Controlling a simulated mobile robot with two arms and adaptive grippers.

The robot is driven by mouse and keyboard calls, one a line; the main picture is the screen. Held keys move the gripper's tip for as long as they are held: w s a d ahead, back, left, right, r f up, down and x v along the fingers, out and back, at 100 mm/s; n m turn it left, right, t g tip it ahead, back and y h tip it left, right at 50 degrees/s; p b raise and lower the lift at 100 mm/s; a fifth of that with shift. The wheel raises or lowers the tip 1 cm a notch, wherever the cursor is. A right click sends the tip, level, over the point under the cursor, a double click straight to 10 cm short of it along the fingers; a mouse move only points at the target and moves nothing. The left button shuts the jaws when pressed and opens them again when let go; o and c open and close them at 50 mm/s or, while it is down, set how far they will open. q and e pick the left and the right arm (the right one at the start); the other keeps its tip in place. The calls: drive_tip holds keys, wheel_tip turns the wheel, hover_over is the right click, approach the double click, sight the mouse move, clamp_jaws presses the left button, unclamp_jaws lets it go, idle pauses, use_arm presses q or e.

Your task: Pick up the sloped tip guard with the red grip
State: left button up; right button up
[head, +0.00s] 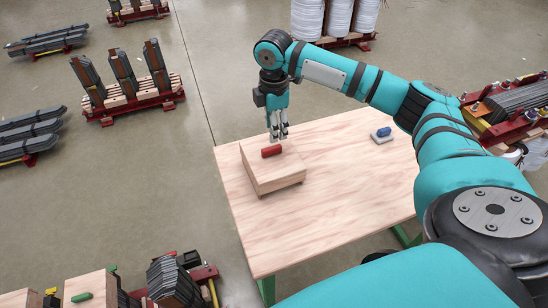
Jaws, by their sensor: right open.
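A wooden block (274,172) with a red grip (271,151) on its top sits on the left part of the wooden table (325,223). The red grip lies near the middle of the block's top face. My right gripper (279,139) points down just above and behind the red grip. Its fingers are open and look empty. I cannot tell whether the fingertips touch the block. My left gripper is out of the picture.
A small grey piece with a blue grip (383,131) lies at the table's right rear. A green grip (82,297) shows on a wooden block at lower left. Racks of dark stacked cores (122,75) stand on the floor. The table's front middle is clear.

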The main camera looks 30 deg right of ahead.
sight(274, 147)
drive_tip(key=shift+s+f, duration=0.1)
drive_tip(key=shift+f, duration=0.85)
drive_tip(key=f, duration=0.3)
drive_tip(key=shift+s+a+f+p, duration=0.2)
drive_tip(key=shift+s+f+p, duration=0.1)
drive_tip(key=shift+p, duration=0.05)
drive_tip(key=shift+f, duration=0.35)
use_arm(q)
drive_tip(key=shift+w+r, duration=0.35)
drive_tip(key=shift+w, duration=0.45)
use_arm(e)
drive_tip(key=shift+f, duration=0.15)
drive_tip(key=c, duration=0.8)
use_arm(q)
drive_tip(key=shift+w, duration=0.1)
use_arm(e)
clamp_jaws()
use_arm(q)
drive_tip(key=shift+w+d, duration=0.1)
